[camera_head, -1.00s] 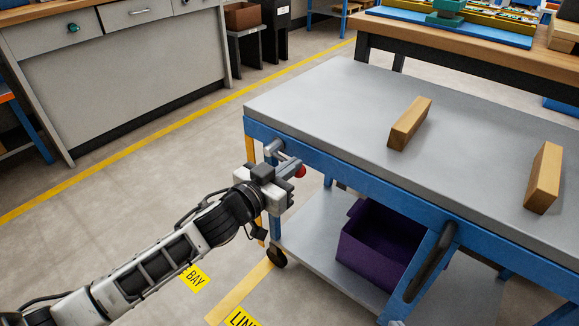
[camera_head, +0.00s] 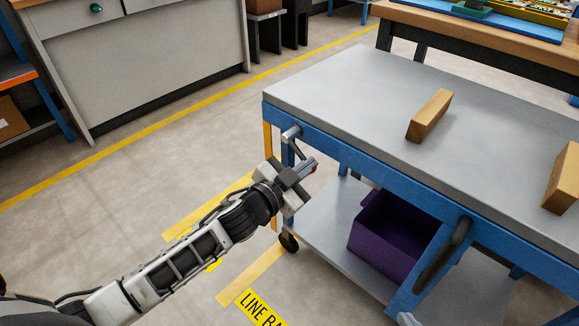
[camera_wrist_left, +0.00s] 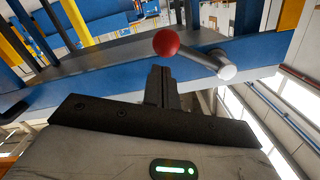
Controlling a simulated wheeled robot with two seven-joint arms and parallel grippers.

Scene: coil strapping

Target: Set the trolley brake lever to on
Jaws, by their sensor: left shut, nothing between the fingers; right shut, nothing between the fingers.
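The brake lever (camera_head: 291,133) is a grey metal arm on the left end of the blue-framed trolley (camera_head: 350,158), under its grey top. It slopes down to the right from its pivot. Its red knob (camera_head: 313,163) is mostly hidden behind my left gripper (camera_head: 298,173). In the left wrist view the red knob (camera_wrist_left: 166,42) and silver lever arm (camera_wrist_left: 202,58) show clearly, just beyond the fingertips (camera_wrist_left: 160,75). My left gripper is shut and empty, close to the knob; I cannot tell whether they touch.
Two wooden blocks (camera_head: 429,115) (camera_head: 563,180) lie on the trolley top. A purple bin (camera_head: 388,238) sits on the lower shelf. A dark push handle (camera_head: 443,257) is on the near side. Open floor lies left of the trolley, with a grey cabinet (camera_head: 150,65) beyond.

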